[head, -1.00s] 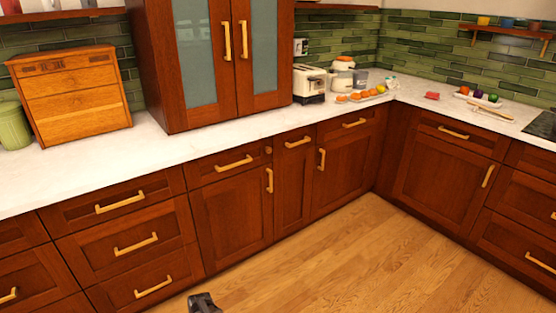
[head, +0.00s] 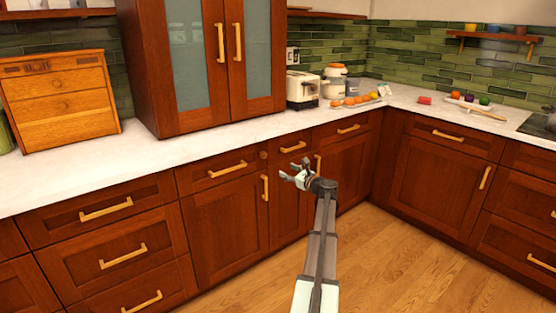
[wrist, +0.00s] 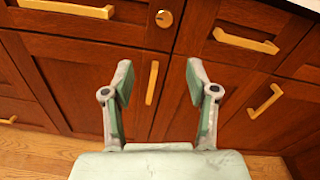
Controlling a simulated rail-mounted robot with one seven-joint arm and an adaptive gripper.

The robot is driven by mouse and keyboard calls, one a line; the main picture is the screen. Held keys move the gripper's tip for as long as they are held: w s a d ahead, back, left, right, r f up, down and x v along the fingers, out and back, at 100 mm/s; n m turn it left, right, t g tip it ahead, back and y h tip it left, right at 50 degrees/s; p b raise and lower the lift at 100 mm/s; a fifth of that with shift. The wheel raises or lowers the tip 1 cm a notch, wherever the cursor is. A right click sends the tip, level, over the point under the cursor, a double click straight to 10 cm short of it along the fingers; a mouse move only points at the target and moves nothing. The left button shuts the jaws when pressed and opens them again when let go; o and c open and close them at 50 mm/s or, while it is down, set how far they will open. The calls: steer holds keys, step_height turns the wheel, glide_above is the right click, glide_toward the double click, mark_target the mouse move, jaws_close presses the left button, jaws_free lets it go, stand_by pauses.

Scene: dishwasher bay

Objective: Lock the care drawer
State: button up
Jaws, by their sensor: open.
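A wooden drawer front (head: 200,177) with a gold bar handle carries a small round brass lock (head: 263,154) near its right upper corner. It is the only drawer I see with a lock, and it looks shut. The wrist view shows the lock (wrist: 164,18) at the top, with a dark slot in its face, and part of the drawer front (wrist: 110,28) to its left. My gripper (head: 289,173) is open and empty in front of the cabinets, right of and below the lock in the head view. In the wrist view its fingers (wrist: 158,80) are apart, below the lock.
A narrow drawer (head: 296,141) adjoins the lock's drawer on the right. The white counter (head: 150,158) holds a wooden box (head: 62,107), a toaster (head: 302,92) and food. The floor is clear.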

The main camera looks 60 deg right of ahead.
steer(key=m, duration=0.3)
glide_toward(265, 155)
steer(key=shift+h, duration=0.3)
steer(key=b+x, duration=0.1)
steer(key=x, duration=0.8)
steer(key=shift+w+a+f, duration=0.1)
steer(key=shift+w+f, duration=0.05)
steer(key=shift+w, duration=0.15)
steer(key=shift+c, duration=0.3)
jaws_close()
